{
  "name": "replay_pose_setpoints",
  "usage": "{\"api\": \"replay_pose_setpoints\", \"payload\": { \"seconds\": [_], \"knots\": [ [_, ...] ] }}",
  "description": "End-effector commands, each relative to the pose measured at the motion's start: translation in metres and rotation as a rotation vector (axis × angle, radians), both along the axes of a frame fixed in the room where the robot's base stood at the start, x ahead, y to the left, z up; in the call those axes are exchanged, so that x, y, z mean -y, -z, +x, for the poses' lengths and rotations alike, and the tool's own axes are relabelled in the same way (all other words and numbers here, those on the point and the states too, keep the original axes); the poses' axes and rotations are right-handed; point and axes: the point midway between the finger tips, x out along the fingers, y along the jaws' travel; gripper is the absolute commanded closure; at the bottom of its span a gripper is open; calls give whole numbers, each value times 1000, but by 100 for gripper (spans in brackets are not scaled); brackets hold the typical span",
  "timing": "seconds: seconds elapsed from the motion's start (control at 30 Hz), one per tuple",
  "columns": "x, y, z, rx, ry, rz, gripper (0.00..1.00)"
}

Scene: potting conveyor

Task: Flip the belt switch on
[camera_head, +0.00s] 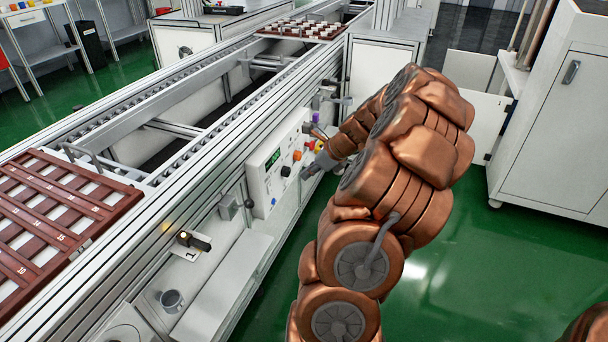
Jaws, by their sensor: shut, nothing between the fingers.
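A white control panel (257,182) is fixed to the side of the conveyor (215,125). It carries a green display (272,160), a black knob (285,171), an orange knob (297,155) and several small coloured controls. Which of these is the belt switch I cannot tell. A separate black lever-like part (197,241) sits on a plate marked 1, lower left, beside a small yellow light. My gripper (306,174) is shut and empty, close in front of the panel's right part. Whether it touches a control is unclear. My wrist and arm hide what lies behind them.
A brown slotted tray (118,212) lies on the near conveyor and another tray (302,28) on the far end. A grey cup (172,300) stands on the ledge below. A white cabinet (560,120) is at right. Green floor between is clear.

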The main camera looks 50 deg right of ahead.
Motion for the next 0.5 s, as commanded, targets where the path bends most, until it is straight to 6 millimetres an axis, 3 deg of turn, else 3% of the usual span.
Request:
{"api": "replay_pose_setpoints", "payload": {
  "seconds": [0.5],
  "knots": [
    [4, 7, -3, -4, 9, -4, 100]
  ]
}}
